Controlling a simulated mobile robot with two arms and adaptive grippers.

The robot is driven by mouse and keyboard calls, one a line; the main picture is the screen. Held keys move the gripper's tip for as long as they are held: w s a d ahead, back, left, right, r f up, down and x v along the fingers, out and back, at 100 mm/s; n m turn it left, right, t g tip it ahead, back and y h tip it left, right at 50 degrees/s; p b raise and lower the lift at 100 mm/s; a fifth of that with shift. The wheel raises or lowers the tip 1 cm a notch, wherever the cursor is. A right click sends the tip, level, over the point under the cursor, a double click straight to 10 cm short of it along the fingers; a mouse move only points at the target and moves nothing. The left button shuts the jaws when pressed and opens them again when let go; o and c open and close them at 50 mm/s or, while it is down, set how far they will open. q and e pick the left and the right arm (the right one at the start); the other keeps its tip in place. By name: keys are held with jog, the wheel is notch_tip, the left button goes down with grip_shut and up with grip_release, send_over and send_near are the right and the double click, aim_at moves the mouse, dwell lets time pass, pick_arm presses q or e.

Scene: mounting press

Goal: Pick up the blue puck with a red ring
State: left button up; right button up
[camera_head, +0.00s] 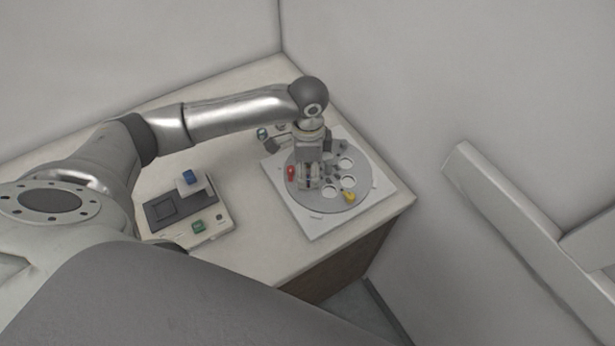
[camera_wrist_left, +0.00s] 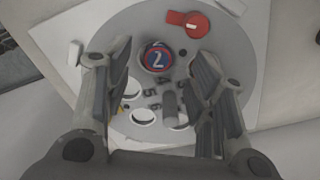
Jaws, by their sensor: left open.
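The blue puck with a red ring (camera_wrist_left: 157,56), marked with a white 2, sits on a grey round plate (camera_wrist_left: 224,27) in the left wrist view. My left gripper (camera_wrist_left: 162,72) is open above the plate, its two fingers apart on the left and right of the picture. The puck shows between and just beyond the fingertips, and I see no contact. In the head view the left gripper (camera_head: 308,183) points down over the left part of the plate (camera_head: 325,203) and mostly hides the puck. My right gripper is not in view.
A red knob (camera_head: 291,173) and a yellow one (camera_head: 349,197) are on the plate, which has several round holes. A press-like device (camera_head: 215,229) with a green button (camera_head: 198,226) stands to the left. Walls rise behind and to the right of the table (camera_head: 265,245).

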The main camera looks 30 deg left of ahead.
pick_arm(q)
jog(key=shift+s+f, duration=0.2)
jog(key=shift+f, duration=1.1)
jog(key=shift+c, duration=0.4)
jog(key=c, duration=0.5)
jog(key=shift+s+d, duration=0.1)
jog(key=c, duration=0.4)
jog(key=shift+c, duration=0.2)
jog(key=shift+w+r, duration=0.2)
jog(key=shift+r, duration=0.15)
notch_tip(320, 180, up, 2)
jog(key=shift+r+b, duration=0.15)
jog(key=shift+b, duration=0.45)
jog(key=s+d+r+b, duration=0.1)
jog(key=s+d+r, duration=0.6)
jog(key=s+r, duration=0.3)
jog(key=shift+s+d, duration=0.4)
jog(key=shift+s, duration=0.45)
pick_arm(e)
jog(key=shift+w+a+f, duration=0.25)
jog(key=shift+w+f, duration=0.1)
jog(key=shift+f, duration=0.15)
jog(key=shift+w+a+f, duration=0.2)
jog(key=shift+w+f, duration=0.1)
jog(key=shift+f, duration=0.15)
